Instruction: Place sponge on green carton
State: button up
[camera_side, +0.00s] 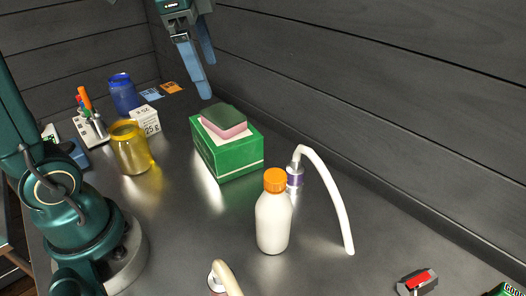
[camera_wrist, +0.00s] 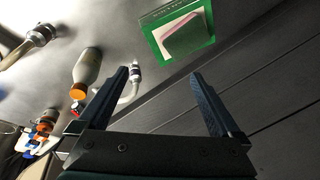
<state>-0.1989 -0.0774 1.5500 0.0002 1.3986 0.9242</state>
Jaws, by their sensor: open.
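The sponge (camera_side: 224,122), pink below and dark green on top, lies flat on top of the green carton (camera_side: 230,156) in the side view. In the wrist view the sponge (camera_wrist: 184,36) also shows on the carton (camera_wrist: 155,31), inside the edges of its top. My gripper (camera_side: 207,88) is above and behind the carton in the side view, apart from both things. Its blue fingers are spread with nothing between them. In the wrist view my gripper (camera_wrist: 166,72) is open and empty, and the carton shows beyond its fingertips.
A white bottle with an orange cap (camera_side: 273,222) and a curved white hose (camera_side: 331,194) stand in front of the carton. A yellow jar (camera_side: 131,150), a white box (camera_side: 146,120) and a blue jar (camera_side: 123,94) stand left. A dark plank wall (camera_side: 380,90) runs behind.

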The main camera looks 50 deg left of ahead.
jog(key=s+d+f+n+t, duration=0.2)
jog(key=s+d+f+n, duration=0.3)
jog(key=s+f+n, duration=0.3)
jog(key=shift+s+h, duration=0.3)
jog(key=shift+s, duration=0.6)
jog(key=shift+f+n, duration=0.1)
jog(key=shift+n, duration=0.2)
